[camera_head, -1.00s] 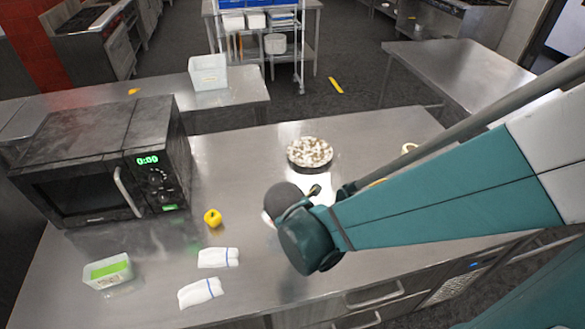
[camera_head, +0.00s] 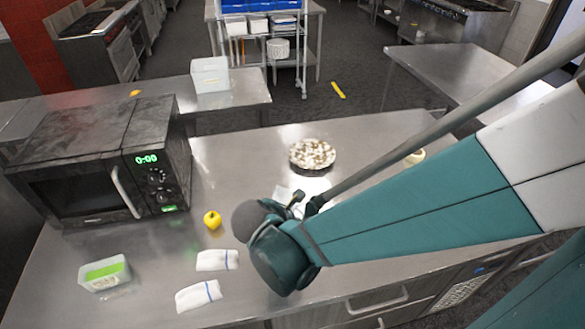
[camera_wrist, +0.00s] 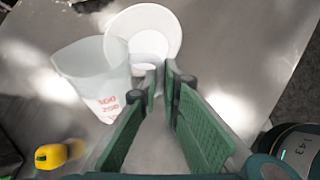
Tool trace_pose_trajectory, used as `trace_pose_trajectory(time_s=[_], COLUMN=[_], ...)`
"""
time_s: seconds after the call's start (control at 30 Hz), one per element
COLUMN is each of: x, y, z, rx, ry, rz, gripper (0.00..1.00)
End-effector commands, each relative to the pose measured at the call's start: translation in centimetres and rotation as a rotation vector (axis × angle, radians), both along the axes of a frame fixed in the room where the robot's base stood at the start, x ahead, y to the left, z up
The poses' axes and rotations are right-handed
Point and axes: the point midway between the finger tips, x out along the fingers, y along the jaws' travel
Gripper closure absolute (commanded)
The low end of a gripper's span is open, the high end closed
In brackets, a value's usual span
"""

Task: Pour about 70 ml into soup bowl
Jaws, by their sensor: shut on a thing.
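The measuring jug (camera_wrist: 92,72) is translucent white with red markings, on the left in the wrist view. My gripper (camera_wrist: 163,78) is shut at the jug's right side, seemingly on its handle; the fingers cover most of the grip. I cannot see the liquid level or judge the jug's tilt clearly. The white soup bowl (camera_wrist: 165,22) lies behind the jug and fingertips in the wrist view, partly covered by the jug's rim. In the head view my wrist hides the fingertips and most of the jug and bowl; only a pale sliver shows beyond it.
A yellow apple-like fruit (camera_head: 212,220), two folded white cloths (camera_head: 217,260) and a green-filled container (camera_head: 104,273) lie left of my arm. A black microwave (camera_head: 105,165) stands farther left. A pie (camera_head: 312,155) sits behind my gripper. The counter's back is mostly clear.

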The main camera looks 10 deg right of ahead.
Motion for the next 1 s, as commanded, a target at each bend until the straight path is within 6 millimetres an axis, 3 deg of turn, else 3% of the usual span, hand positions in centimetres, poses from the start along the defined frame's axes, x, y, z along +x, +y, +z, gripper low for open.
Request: trace_pose_trajectory(time_s=[1.0], x=[-0.4], y=[1.7], z=[-1.8], rx=[-0.238], ry=[-0.071], rz=[-0.006], gripper=[1.0])
